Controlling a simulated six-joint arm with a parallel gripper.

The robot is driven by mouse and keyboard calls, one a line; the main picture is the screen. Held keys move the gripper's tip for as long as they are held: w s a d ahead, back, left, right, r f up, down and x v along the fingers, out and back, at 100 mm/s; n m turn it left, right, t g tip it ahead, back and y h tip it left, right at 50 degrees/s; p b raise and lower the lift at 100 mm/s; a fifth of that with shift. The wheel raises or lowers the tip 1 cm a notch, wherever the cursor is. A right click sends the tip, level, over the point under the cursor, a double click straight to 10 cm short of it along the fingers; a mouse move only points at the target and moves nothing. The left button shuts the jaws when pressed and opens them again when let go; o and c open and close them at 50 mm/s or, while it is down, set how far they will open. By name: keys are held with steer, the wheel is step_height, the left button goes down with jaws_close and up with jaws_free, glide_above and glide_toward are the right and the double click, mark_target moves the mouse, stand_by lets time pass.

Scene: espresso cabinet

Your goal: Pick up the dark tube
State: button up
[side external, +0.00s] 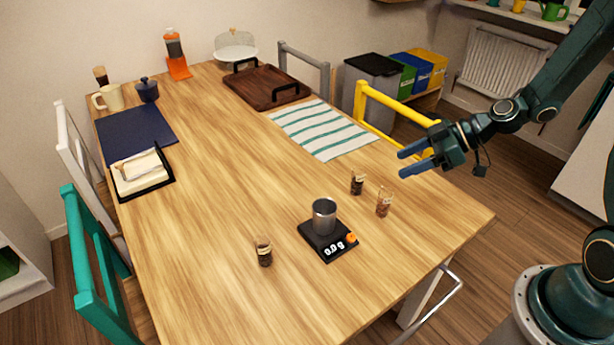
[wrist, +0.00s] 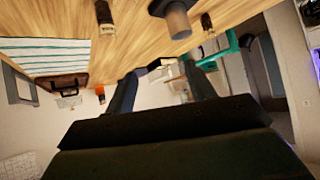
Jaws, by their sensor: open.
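Three small tubes stand upright on the wooden table. One dark-filled tube (side external: 264,251) is left of the scale, and it also shows in the wrist view (wrist: 207,23). Another dark-filled tube (side external: 357,183) is behind and right of the scale; it appears in the wrist view (wrist: 104,17), cut by the top edge. The third tube (side external: 384,203) holds lighter, reddish-brown contents and stands close to the second. My gripper (side external: 402,163) is open and empty, raised above the table's right side, above and right of the two right-hand tubes. No tube is between its fingers.
A black scale (side external: 319,243) carries a metal cup (side external: 324,215) among the tubes. A striped cloth (side external: 322,130), a wooden tray (side external: 267,86) and a navy mat (side external: 136,133) lie farther back. The table's middle is clear.

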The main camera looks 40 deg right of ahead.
steer(key=w+d+f+m+t, duration=0.2)
steer(key=d+f+t, duration=0.2)
steer(key=d+f, duration=0.2)
steer(key=shift+d+f+t+h, duration=0.4)
steer(key=shift+d, duration=0.05)
glide_toward(353, 172)
steer(key=shift+w+f, duration=0.25)
steer(key=shift+w, duration=0.3)
steer(key=shift+w+f, duration=0.25)
steer(key=shift+w, duration=0.25)
steer(key=shift+x, duration=2.6)
steer(key=shift+f, duration=0.2)
